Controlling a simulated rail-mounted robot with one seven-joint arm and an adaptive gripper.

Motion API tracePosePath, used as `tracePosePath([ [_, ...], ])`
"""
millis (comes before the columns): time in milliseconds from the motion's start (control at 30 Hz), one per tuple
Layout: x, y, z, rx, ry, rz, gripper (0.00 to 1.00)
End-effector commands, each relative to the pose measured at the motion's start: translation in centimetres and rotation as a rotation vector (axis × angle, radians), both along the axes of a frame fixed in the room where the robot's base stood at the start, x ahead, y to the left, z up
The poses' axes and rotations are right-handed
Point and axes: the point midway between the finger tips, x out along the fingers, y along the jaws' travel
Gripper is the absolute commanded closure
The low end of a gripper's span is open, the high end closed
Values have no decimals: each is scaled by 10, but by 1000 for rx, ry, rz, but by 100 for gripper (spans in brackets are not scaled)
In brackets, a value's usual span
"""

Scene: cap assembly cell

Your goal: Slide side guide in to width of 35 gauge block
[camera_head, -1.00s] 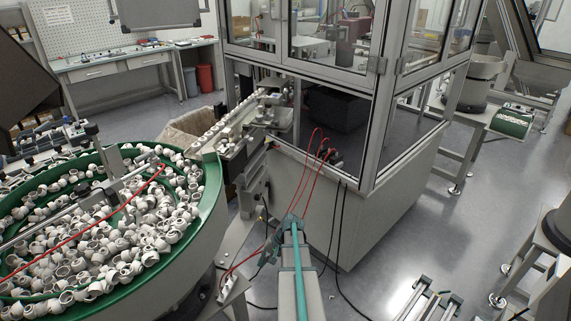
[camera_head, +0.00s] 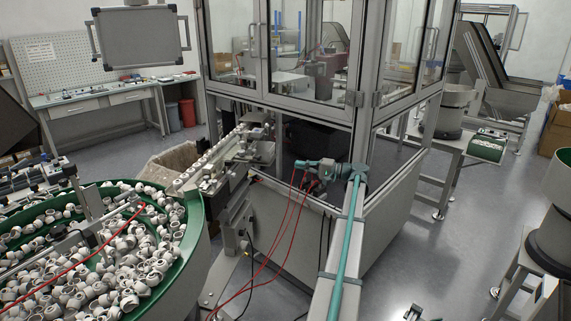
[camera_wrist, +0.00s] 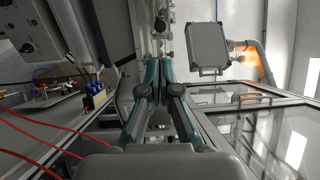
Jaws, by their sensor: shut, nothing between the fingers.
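The feed track (camera_head: 205,163) runs from the bowl rim toward the glazed cabinet, with a row of white caps along it. Metal fixtures stand at its far end (camera_head: 254,142). The side guide is too small to tell from the other track parts. I cannot make out a 35 gauge block. My gripper (camera_head: 298,163) points left, to the right of the track's far end and apart from it in the head view. In the wrist view my gripper (camera_wrist: 159,68) shows its fingers together and empty. Grey metal hardware lies beyond the fingertips there, partly hidden.
A green-rimmed bowl (camera_head: 195,232) full of white caps stands left. The framed cabinet (camera_head: 277,215) stands close behind my arm. Red hoses (camera_head: 285,235) hang between the track and my arm. A grey monitor (camera_head: 138,38) hangs at upper left.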

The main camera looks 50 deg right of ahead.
Motion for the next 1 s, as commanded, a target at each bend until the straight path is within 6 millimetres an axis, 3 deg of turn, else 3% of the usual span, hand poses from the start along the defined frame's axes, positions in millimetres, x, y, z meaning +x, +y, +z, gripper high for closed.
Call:
tracePosePath([
  [600,99,39,9,1,4,0,100],
  [800,118,47,8,0,3,-1,100],
  [1000,125,49,6,0,3,-2,100],
])
